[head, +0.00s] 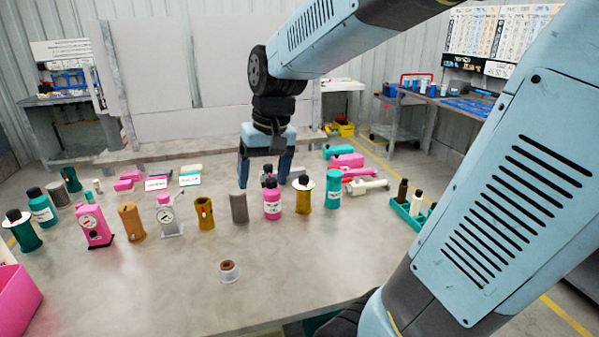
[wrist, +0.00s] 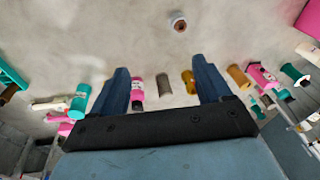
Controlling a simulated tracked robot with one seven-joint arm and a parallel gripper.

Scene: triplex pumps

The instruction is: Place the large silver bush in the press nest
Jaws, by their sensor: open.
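A plain grey cylinder (head: 238,208), which looks like the silver bush, stands upright on the table between an ochre cylinder and a pink bottle. It also shows in the wrist view (wrist: 163,84), between the lines of my two fingers. Another grey cylinder (head: 58,195) stands at the far left; I cannot tell for sure which is larger. A small pale round cup with a brown centre (head: 228,271), possibly the press nest, sits alone near the front; the wrist view shows it at the top (wrist: 179,22). My gripper (head: 264,182) is open and empty, pointing down behind the row.
A pink bottle (head: 272,203) and an ochre cylinder (head: 205,213) flank the grey cylinder. Dial gauges (head: 93,226) and green bottles crowd the left. A green tray (head: 406,213) stands right. A pink bin (head: 18,302) is front left. The front middle is mostly clear.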

